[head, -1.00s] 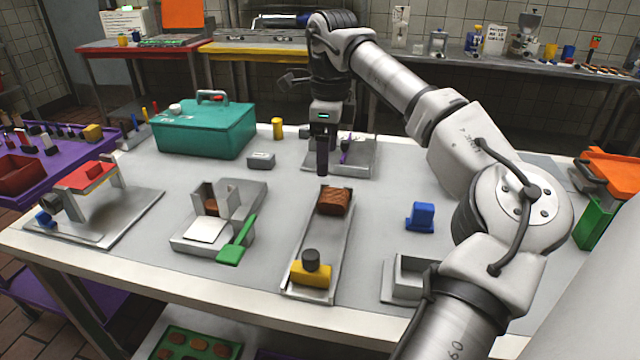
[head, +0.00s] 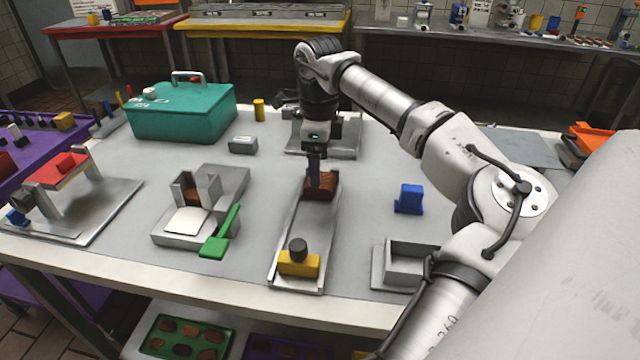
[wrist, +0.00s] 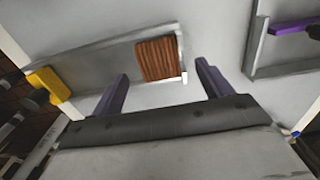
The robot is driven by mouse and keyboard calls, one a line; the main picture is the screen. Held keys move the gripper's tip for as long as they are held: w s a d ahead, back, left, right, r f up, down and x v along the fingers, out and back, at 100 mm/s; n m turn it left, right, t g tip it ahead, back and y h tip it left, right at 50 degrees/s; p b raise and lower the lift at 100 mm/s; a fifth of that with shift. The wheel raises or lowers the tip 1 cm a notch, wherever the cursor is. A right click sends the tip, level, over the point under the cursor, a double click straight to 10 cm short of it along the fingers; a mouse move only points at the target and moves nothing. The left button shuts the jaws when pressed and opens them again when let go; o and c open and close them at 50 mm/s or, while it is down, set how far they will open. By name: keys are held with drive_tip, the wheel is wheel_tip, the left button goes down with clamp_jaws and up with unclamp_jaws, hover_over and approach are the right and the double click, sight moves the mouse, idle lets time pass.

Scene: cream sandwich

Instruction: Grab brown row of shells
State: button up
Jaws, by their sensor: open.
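The brown row of shells (head: 321,189) is a short ribbed brown block at the far end of a long narrow grey tray (head: 287,238). In the wrist view the brown row (wrist: 159,59) lies ahead of my gripper (wrist: 160,80), between the lines of its two purple fingers. My gripper (head: 315,183) is open and empty, pointing down. In the head view its fingers overlap the far part of the row. I cannot tell whether they touch it. The finger in front hides part of the row.
A yellow block with a black knob (head: 299,263) sits at the tray's near end. A blue piece (head: 410,199) stands to the right, above an open grey box (head: 408,268). A grey fixture with a green handle (head: 220,232) is at left, a teal box (head: 185,112) behind.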

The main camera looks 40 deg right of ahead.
wheel_tip(320, 180, down, 5)
drive_tip(key=shift+s+r+p, duration=0.1)
drive_tip(key=shift+p, duration=0.35)
drive_tip(key=c, duration=1.1)
drive_tip(key=shift+o, duration=0.2)
drive_tip(key=shift+r, duration=0.15)
